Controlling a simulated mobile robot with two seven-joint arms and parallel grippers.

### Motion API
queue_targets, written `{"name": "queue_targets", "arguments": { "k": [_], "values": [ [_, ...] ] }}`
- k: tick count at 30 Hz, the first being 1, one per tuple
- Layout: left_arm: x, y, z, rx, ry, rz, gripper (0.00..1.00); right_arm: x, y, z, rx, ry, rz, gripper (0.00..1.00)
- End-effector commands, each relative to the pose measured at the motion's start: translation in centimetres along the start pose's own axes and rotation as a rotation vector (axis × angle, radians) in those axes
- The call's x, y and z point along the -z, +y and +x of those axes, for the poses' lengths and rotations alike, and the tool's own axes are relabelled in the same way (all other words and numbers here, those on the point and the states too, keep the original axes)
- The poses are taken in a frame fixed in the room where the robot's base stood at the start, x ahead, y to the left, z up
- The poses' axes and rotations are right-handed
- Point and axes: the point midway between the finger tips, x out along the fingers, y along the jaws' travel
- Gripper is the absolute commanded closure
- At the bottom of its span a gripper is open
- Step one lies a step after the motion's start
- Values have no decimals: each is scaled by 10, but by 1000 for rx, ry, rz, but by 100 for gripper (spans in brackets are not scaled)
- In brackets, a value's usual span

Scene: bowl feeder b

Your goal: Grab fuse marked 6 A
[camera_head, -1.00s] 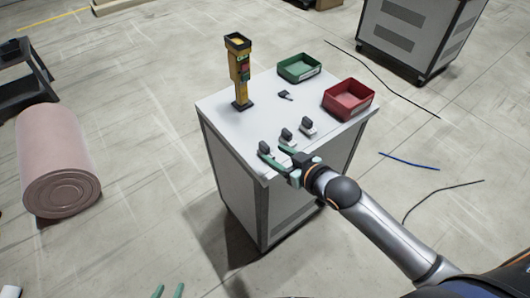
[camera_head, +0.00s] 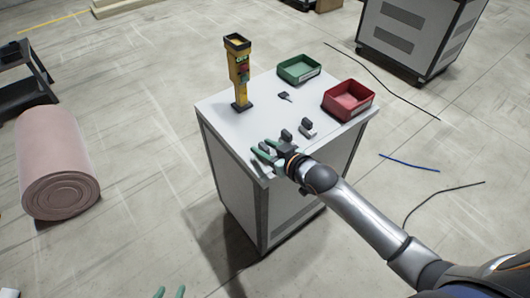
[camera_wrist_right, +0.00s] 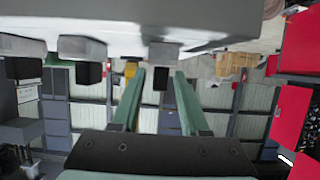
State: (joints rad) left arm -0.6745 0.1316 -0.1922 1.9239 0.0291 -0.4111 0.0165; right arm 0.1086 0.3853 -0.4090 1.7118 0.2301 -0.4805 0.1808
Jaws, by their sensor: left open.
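Grey-and-black fuses stand near the front of the white cabinet top; two show plainly in the head view, one (camera_head: 287,135) and another (camera_head: 307,127) to its right. No rating is legible, so I cannot tell which is 6 A. My right gripper (camera_head: 264,150) is at the front left corner of the top, its green fingers apart, largely hiding a third fuse. In the right wrist view, upside down, one fuse (camera_wrist_right: 163,52) shows between the open fingertips and others stand to the left. My left gripper (camera_head: 170,292) shows only its fingertips at the bottom edge, apart and empty.
A yellow device (camera_head: 238,72) stands at the back left of the cabinet top (camera_head: 220,112). A green bin (camera_head: 299,69) and a red bin (camera_head: 348,100) stand at the back and right. A small dark part (camera_head: 284,96) lies between. The middle is clear.

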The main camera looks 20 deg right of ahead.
Motion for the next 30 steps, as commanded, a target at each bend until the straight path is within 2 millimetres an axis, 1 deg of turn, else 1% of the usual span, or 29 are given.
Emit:
{"name": "queue_targets", "arguments": {
  "k": [1, 11, 30],
  "values": [
    [0, 0, 0, 0, 1, 0, 50, 0, 0, 0, 0, 0, 0, 62],
    [1, 0, 0, 0, 4, 1, 50, 0, 0, 0, 0, 0, 0, 99],
    [2, -1, 0, 1, 5, 1, 50, 2, 0, -1, 0, 2, 0, 100]
  ]
}}
